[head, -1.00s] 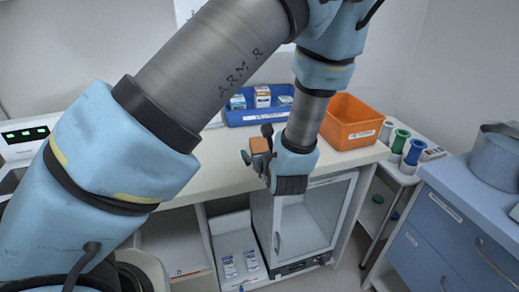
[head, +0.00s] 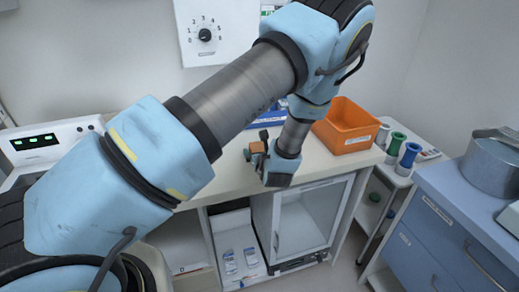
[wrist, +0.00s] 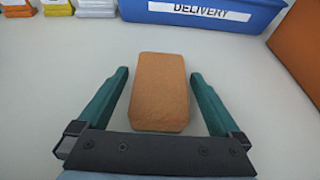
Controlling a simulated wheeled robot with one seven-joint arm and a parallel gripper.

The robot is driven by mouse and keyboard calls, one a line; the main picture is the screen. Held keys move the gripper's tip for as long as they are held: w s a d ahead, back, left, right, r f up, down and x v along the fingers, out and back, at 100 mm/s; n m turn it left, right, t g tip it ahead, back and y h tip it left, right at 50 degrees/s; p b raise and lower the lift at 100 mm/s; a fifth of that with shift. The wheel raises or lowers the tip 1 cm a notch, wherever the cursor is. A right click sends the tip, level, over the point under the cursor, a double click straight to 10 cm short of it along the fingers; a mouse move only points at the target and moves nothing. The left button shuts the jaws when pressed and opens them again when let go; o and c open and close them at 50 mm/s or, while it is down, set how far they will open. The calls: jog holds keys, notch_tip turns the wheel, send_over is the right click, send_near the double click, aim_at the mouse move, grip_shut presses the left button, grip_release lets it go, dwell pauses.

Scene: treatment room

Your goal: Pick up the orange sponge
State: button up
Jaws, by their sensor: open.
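The orange sponge (wrist: 159,92) is a rounded block lying on the pale counter in the wrist view. My gripper (wrist: 160,90) is open, with one green finger on each side of the sponge and a gap visible at both sides. The sponge's near end lies close to the dark palm bar. In the head view my gripper (head: 257,148) is over the counter's front part, and the sponge (head: 257,147) shows small and partly hidden by it.
A blue bin labelled DELIVERY (wrist: 215,14) stands beyond the sponge. An orange bin (head: 348,126) is to the right on the counter (head: 225,178). Several small packets (wrist: 57,7) lie at the upper left. A blue drawer cabinet (head: 440,225) stands at the right.

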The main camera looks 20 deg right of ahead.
aim_at(260, 149)
jog(key=shift+f, duration=0.1)
jog(key=c, duration=1.3)
jog(key=shift+r+b, duration=1.85)
jog(key=shift+r, duration=3.2)
jog(key=o, duration=0.8)
jog(key=c, duration=0.7)
